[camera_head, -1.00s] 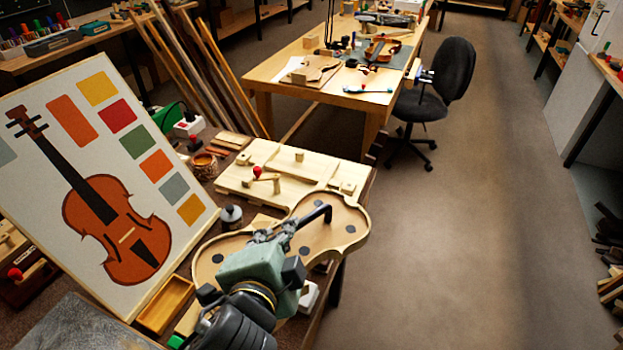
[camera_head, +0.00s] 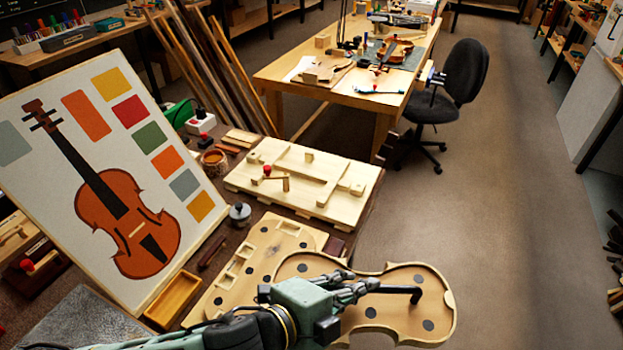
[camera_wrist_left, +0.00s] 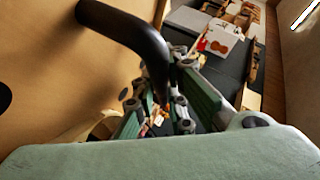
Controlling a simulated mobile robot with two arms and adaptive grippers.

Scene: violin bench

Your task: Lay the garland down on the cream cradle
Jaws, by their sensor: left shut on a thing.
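The garland (camera_head: 385,322) is a violin-shaped wooden piece with a raised rim and dark round spots. It hangs past the bench's right edge, over the floor. My left gripper (camera_head: 362,288) is shut on its black bent handle (camera_head: 405,290). In the left wrist view the handle (camera_wrist_left: 125,30) curves between the fingers, with the garland's wood (camera_wrist_left: 50,100) to the left. A pale cream board with raised blocks, probably the cradle (camera_head: 325,195), lies on the bench beyond the gripper, apart from the garland. My arm hides the garland's near-left part. My right gripper is out of view.
A tan board (camera_head: 235,285) with slots and dark spots lies left of the garland. A red-knobbed lever (camera_head: 267,171) stands on the cream board. A violin picture panel (camera_head: 110,190) leans at left. A small wooden tray (camera_head: 173,298) and a lidded jar (camera_head: 240,213) are nearby.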

